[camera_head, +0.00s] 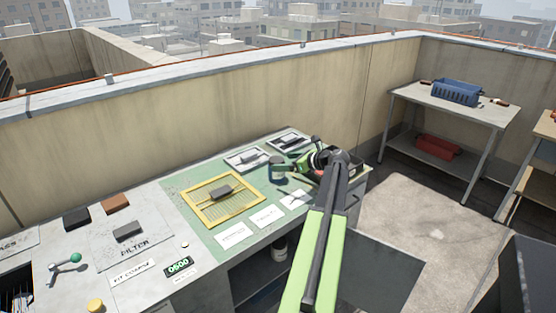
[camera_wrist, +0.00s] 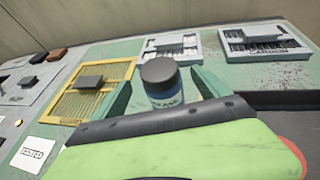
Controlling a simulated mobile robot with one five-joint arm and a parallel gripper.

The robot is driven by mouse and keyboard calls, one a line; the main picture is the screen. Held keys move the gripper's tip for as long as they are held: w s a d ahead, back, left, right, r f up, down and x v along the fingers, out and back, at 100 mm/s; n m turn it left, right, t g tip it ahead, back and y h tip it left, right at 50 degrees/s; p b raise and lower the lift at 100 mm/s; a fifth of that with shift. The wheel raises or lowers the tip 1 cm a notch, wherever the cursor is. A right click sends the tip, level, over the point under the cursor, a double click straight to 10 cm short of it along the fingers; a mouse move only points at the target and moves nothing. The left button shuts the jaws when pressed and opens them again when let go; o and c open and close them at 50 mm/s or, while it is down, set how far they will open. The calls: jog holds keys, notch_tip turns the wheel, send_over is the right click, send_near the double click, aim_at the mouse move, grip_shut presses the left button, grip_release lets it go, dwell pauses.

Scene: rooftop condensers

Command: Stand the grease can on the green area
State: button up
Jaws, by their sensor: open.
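The grease can (camera_wrist: 162,84), with a dark grey lid and a blue-and-white label, shows in the wrist view between the two teal fingers of my gripper (camera_wrist: 160,98). The fingers are open on either side of it. The can looks roughly upright; its base is hidden behind my wrist, so I cannot tell if it touches the bench. In the head view my gripper (camera_head: 279,172) is over the right part of the green area (camera_head: 178,190) on the workbench.
A yellow-framed filter (camera_head: 204,211) with a grey block lies on the green. Two pale framed filters (camera_wrist: 167,47) (camera_wrist: 234,45) lie behind the can. White cards (camera_head: 230,234) line the front. A bench with a blue crate (camera_head: 456,93) stands far right.

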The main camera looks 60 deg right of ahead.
jog(key=p+v, duration=0.2)
jog(key=v, duration=0.5)
jog(key=shift+s, duration=0.1)
jog(key=shift+r, duration=0.1)
